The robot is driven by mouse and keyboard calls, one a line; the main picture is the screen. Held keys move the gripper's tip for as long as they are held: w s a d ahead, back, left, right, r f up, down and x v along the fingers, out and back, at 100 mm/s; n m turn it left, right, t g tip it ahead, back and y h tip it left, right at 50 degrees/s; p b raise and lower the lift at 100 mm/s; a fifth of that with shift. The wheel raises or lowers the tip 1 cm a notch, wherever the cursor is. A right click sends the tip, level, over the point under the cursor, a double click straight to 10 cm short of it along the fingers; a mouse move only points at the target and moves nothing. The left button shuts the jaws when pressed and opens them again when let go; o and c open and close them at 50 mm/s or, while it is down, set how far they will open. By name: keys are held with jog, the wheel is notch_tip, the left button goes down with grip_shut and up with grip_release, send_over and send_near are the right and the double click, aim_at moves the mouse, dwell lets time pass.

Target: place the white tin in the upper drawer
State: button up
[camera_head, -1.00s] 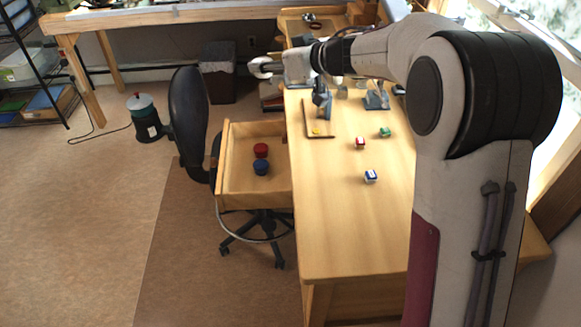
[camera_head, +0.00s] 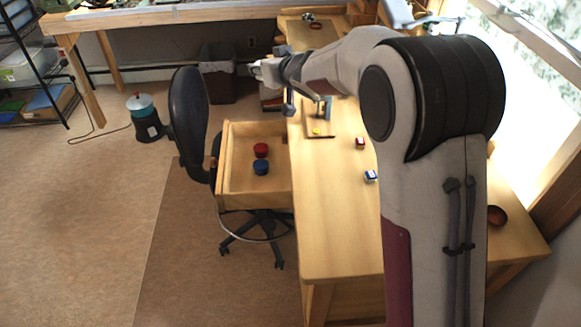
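The open drawer (camera_head: 228,190) juts out from the left side of the wooden desk (camera_head: 340,240). A red tin (camera_head: 261,150) and a blue tin (camera_head: 261,168) stand inside it, with bare floor of the drawer around them. My gripper (camera_head: 289,110) points down beyond the far right corner of the drawer, near the desk's left edge. It is small and dark here, so I cannot tell whether its fingers are open or shut, or hold anything. I cannot make out a white tin in this view.
A red-and-white box (camera_head: 360,143) and a blue-and-white box (camera_head: 370,176) lie on the desk. A small board (camera_head: 322,136) with a yellow item lies farther back. A brown bowl (camera_head: 497,215) stands right of my arm. A black chair (camera_head: 188,120) is left of the drawer.

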jog(key=shift+w+a+f+m+h, duration=0.1)
jog(key=shift+w+f+m+h, duration=0.1)
jog(key=shift+f+m+h, duration=0.45)
jog(key=shift+w+a+f+m+h, duration=0.15)
jog(key=shift+f+h, duration=0.1)
jog(key=shift+f, duration=0.65)
jog(key=shift+f+m+h, duration=0.6)
jog(key=shift+f+h, duration=0.1)
jog(key=shift+f, duration=0.85)
jog(key=m+h, duration=0.4)
send_over(261, 186)
notch_tip(261, 186, down, 15)
jog(key=shift+f+t, duration=0.15)
jog(key=shift+t, duration=0.25)
notch_tip(261, 186, down, 6)
jog(key=shift+f, duration=0.2)
jog(key=shift+f, duration=1.8)
jog(key=shift+f, duration=0.6)
